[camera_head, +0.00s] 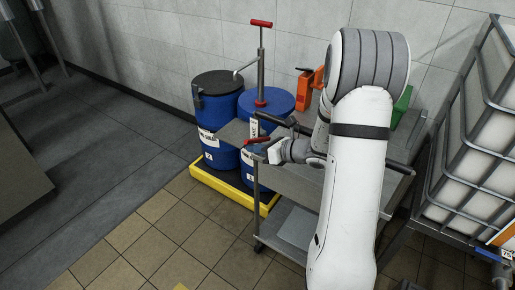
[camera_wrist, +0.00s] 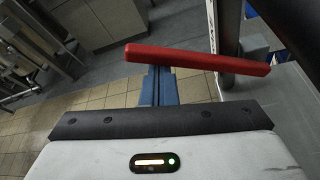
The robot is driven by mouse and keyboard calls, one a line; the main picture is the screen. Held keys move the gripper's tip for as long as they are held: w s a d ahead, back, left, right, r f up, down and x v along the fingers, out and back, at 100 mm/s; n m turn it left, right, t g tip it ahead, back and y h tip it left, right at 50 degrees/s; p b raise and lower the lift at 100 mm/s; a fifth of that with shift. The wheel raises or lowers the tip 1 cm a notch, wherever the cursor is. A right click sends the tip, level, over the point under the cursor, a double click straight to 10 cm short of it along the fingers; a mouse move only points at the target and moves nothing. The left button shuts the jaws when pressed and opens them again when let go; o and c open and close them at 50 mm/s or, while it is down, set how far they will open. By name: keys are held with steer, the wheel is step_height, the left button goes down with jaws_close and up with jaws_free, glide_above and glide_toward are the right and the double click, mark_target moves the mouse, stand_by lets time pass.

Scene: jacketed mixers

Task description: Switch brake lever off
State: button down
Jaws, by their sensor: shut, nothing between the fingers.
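The red brake lever (camera_head: 257,140) sits at the near left end of the grey cart (camera_head: 285,180), close to its black push handle. In the wrist view the red lever (camera_wrist: 185,56) is a long bar, slightly tilted down to the right, across the upper middle. My gripper (camera_head: 262,152) is right beside the lever, shut and empty. In the wrist view its closed fingers (camera_wrist: 155,80) reach up to the lever's lower edge. I cannot tell whether they touch it. My arm hides much of the cart's right part.
Blue drums (camera_head: 216,112) stand in a yellow spill tray (camera_head: 207,181) behind the cart. A red-handled pump (camera_head: 261,60) rises from one drum. Orange (camera_head: 307,91) and green (camera_head: 401,106) items are on the cart. A caged white tank (camera_head: 477,150) stands at right. Floor at left is open.

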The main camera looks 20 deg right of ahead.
steer(key=shift+r, duration=0.1)
steer(key=shift+r+p, duration=0.6)
steer(key=shift+r, duration=0.1)
steer(key=s+d+b, duration=0.3)
steer(key=s+d, duration=0.2)
steer(key=s, duration=0.2)
steer(key=shift+s+d+f, duration=0.2)
steer(key=shift+d+f, duration=0.1)
steer(key=shift+d, duration=0.1)
stand_by(0.4)
